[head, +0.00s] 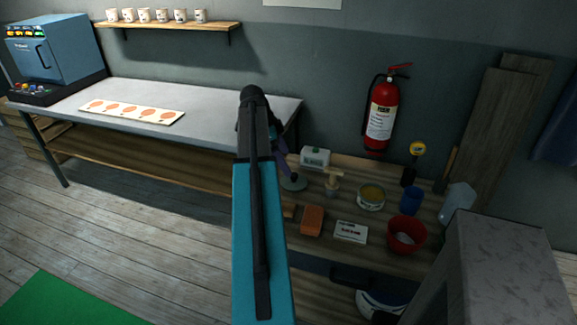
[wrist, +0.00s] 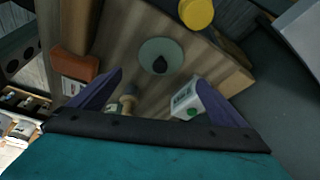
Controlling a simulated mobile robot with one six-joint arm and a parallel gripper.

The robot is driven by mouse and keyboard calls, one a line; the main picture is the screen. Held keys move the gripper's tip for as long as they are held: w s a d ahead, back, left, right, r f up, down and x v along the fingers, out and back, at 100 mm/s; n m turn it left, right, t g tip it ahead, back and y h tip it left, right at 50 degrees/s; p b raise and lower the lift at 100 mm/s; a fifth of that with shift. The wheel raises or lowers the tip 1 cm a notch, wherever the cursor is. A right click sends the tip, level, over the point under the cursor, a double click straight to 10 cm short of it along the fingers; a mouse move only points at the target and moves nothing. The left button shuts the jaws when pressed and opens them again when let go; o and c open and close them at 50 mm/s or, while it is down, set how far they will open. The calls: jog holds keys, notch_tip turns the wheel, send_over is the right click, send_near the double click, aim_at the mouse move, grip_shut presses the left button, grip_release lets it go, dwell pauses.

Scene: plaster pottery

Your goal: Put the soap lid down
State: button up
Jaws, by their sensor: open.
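The soap lid (head: 293,184) looks like a pale grey-green disc with a dark knob. It lies flat on the wooden bench top, left of the brush. In the wrist view the lid (wrist: 148,52) is beyond my fingertips, with its knob near the middle. My gripper (wrist: 160,77) has its purple fingers spread, with nothing held between them. In the head view my gripper (head: 284,150) is close above the lid, partly hidden by my arm. An open round tin (head: 371,197) with yellowish contents, possibly the soap, stands further right.
Near the lid are a white-and-green box (head: 315,158), a wooden-handled brush (head: 333,184) and an orange block (head: 312,221). Further right are a card (head: 350,232), a red bowl (head: 406,236) and a blue cup (head: 411,201). A fire extinguisher (head: 381,115) hangs behind.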

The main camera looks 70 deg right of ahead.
jog(key=shift+v, duration=1.45)
